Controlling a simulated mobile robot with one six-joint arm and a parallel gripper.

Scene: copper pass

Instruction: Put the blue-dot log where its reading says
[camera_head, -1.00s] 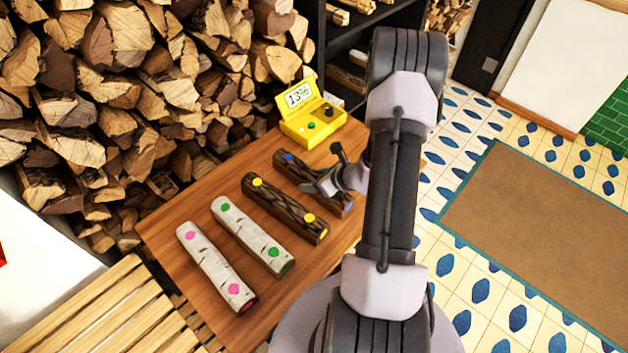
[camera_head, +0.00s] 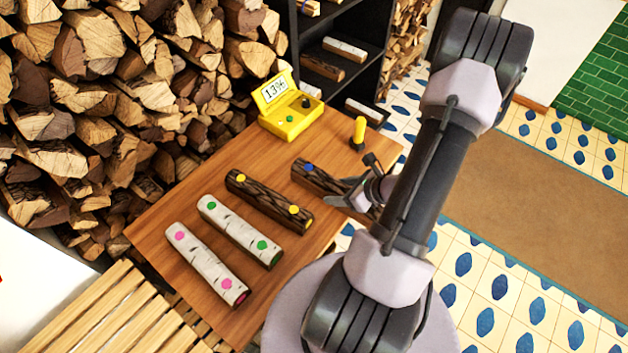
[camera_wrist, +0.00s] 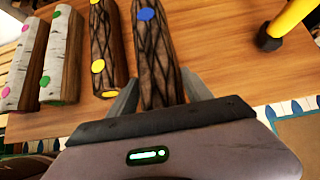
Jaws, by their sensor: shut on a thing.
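The blue-dot log (camera_head: 325,178) has dark, furrowed bark and lies at the right of the wooden table, its near end partly hidden by my gripper (camera_head: 357,196). My gripper is shut across it. In the wrist view, the log (camera_wrist: 158,55) runs between the two fingers, its blue dot ahead of them. I cannot tell whether it is clear of the table top. A yellow meter (camera_head: 290,117) with an open lid stands at the table's back; its display (camera_head: 274,91) reads 13%.
On the table (camera_head: 165,205) lie a dark yellow-dot log (camera_head: 268,203), a white green-dot log (camera_head: 238,232) and a white pink-dot log (camera_head: 205,262). A yellow-handled tool (camera_head: 359,132) stands at the back right. A black shelf (camera_head: 345,75) holding logs is behind. Stacked firewood fills the left.

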